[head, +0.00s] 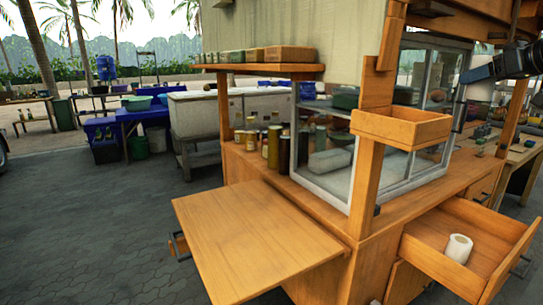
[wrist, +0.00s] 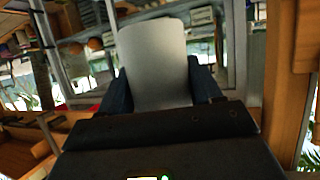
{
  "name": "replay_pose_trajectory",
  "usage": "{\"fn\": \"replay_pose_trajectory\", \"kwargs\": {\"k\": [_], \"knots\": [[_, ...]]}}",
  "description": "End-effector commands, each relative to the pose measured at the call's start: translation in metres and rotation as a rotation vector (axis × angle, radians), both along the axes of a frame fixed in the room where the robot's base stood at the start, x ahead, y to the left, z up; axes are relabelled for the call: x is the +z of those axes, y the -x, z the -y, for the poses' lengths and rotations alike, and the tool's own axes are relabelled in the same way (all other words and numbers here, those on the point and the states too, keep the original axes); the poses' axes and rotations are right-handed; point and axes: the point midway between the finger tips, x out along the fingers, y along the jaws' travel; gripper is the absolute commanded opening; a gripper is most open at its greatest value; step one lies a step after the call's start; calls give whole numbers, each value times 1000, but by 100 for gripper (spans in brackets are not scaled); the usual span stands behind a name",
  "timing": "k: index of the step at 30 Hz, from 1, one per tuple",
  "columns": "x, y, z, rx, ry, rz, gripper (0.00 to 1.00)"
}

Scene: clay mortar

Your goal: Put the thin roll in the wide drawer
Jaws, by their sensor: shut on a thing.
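The wide drawer (head: 466,228) is pulled open at the lower right in the head view. A white roll with a hole in its end (head: 458,248) lies inside it. My gripper (wrist: 160,80) is shut on a pale, smooth, roll-shaped thing (wrist: 153,52), which stands up between its dark fingers in the wrist view. I cannot tell for sure whether this is the thin roll. In the head view, my dark wrist is at the upper right edge, above and beyond the drawer, apart from it. The held thing shows only partly there.
A wooden flap (head: 255,235) sticks out at the front left. A wooden post (head: 368,165) with a small open box (head: 400,128) stands left of the drawer. A glass case (head: 340,165) and jars (head: 273,145) stand on the counter. The drawer's right half looks bare.

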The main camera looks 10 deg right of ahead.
Motion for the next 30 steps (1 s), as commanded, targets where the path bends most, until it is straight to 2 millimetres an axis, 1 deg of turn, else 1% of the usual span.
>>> {"fn": "replay_pose_trajectory", "kwargs": {"k": [1, 5, 8, 11, 14, 15, 17, 18, 20, 21, 23, 24, 26, 27, 29, 30], "knots": [[-11, -4, -4, 1, -1, -2, 35], [-40, -11, -12, -3, -1, -3, 35], [-67, -17, -20, -7, -2, -4, 35], [-102, -23, -33, -15, -3, -5, 35], [-148, -29, -51, -22, -4, -7, 35], [-166, -30, -59, -27, -3, -6, 35], [-193, -31, -72, -32, -4, -7, 35], [-211, -30, -80, -36, -4, -7, 35], [-237, -29, -93, -44, -4, -7, 35], [-254, -28, -103, -47, -5, -7, 35], [-279, -24, -117, -54, -3, -6, 35], [-296, -21, -127, -57, -3, -7, 35], [-319, -16, -142, -63, -3, -5, 35], [-335, -11, -152, -67, -3, -7, 35], [-358, -4, -168, -73, -3, -7, 35], [-373, 2, -178, -76, -3, -7, 35]]}}
